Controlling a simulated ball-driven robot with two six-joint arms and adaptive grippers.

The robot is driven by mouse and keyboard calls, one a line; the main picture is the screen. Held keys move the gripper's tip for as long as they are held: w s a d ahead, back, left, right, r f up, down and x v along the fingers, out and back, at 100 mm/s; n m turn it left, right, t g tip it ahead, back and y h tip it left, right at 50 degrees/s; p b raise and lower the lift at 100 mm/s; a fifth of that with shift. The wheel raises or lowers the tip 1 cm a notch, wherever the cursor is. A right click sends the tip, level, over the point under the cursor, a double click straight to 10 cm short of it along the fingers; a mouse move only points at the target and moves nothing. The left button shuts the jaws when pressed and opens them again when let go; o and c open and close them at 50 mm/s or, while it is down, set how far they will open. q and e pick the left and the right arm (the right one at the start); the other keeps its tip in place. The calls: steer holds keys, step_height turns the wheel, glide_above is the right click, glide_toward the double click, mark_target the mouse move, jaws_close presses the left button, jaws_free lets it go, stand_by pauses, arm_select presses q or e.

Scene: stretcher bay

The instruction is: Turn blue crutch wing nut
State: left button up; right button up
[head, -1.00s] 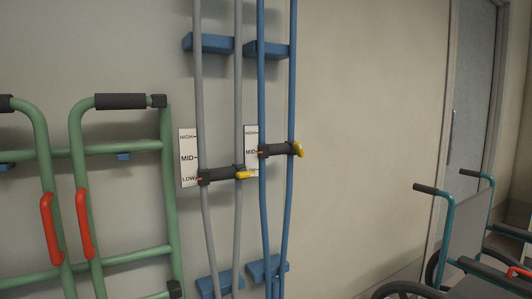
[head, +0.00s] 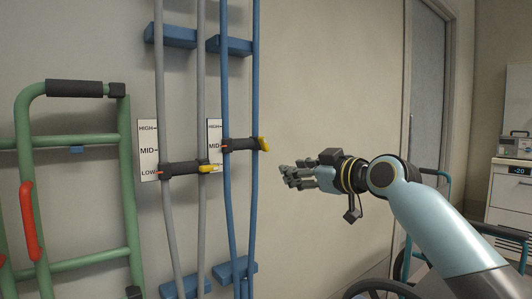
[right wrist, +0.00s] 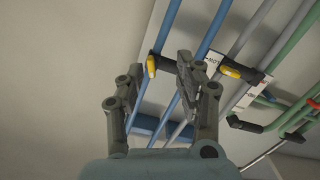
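The blue crutch (head: 227,110) hangs upright on the wall. Its yellow wing nut (head: 263,144) sits at the right end of the dark handgrip (head: 240,145), whose pointer is by MID on the height card. The wing nut also shows in the right wrist view (right wrist: 151,67), beyond the fingers and towards the left one. My right gripper (head: 283,177) is just right of and slightly below the wing nut, apart from it. In the right wrist view its fingers (right wrist: 155,85) are spread with nothing between them. My left gripper is not in view.
A grey crutch (head: 162,90) with its own yellow wing nut (head: 208,169) hangs close on the left. A green walker frame (head: 75,140) stands further left. Blue wall brackets (head: 236,46) stick out. A wheelchair (head: 445,190) is partly hidden behind my right arm. The wall right of the crutches is bare.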

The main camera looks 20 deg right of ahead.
steer(key=t, duration=0.1)
glide_toward(266, 144)
steer(key=shift+n+y, duration=0.3)
steer(key=shift+n, duration=0.1)
steer(key=x, duration=1)
steer(key=shift+d+b, duration=0.15)
steer(key=shift+b, duration=0.15)
jaws_close()
